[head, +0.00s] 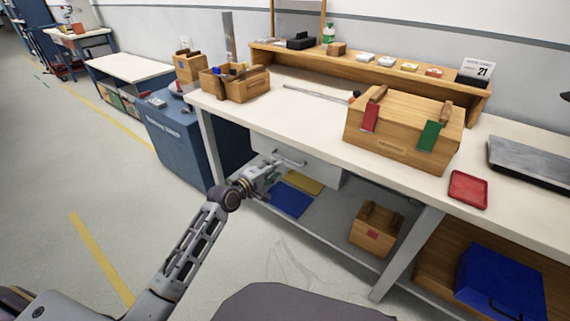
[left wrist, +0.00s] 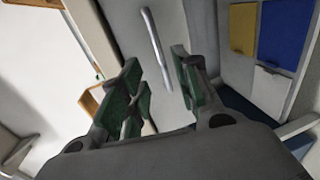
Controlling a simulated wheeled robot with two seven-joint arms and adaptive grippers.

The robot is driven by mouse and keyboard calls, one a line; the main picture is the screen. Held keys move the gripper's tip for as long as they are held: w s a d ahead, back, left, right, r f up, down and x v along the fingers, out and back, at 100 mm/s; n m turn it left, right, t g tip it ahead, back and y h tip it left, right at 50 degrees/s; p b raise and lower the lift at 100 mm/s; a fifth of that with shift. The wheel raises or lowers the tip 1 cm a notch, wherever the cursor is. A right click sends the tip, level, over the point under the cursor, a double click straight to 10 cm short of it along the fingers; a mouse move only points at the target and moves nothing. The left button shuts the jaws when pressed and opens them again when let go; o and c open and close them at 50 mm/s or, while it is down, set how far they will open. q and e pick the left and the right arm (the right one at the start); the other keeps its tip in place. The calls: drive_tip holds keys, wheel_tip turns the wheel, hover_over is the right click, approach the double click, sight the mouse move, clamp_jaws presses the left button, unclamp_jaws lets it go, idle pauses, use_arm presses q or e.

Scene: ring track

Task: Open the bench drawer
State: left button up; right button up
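The bench drawer (head: 318,165) hangs under the white bench top (head: 310,116), with a pale front and a bar handle (head: 289,160). I cannot tell whether the drawer is fully closed. My left gripper (head: 272,170) is just in front of the drawer, close to the handle. In the left wrist view the handle (left wrist: 155,45) is a light bar beyond the fingertips, and the gripper (left wrist: 160,80) is open with nothing between its green-padded fingers. I see no contact with the handle. My right gripper is not in view.
On the bench stand a wooden toolbox (head: 402,128), an open wooden crate (head: 234,84) and a red tray (head: 468,189). A blue cabinet (head: 178,138) stands left of the drawer. The lower shelf (head: 335,222) holds a small wooden box (head: 376,231). Floor is clear at left.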

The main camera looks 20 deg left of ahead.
use_arm(q)
drive_tip(key=b+x, duration=0.2)
drive_tip(key=x, duration=0.5)
drive_tip(key=shift+w, duration=0.3)
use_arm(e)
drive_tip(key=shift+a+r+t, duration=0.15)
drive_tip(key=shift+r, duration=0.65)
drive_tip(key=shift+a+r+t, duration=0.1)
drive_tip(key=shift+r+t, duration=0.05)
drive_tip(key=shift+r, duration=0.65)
use_arm(q)
drive_tip(key=shift+d, duration=0.1)
drive_tip(key=shift+c, duration=0.5)
clamp_jaws()
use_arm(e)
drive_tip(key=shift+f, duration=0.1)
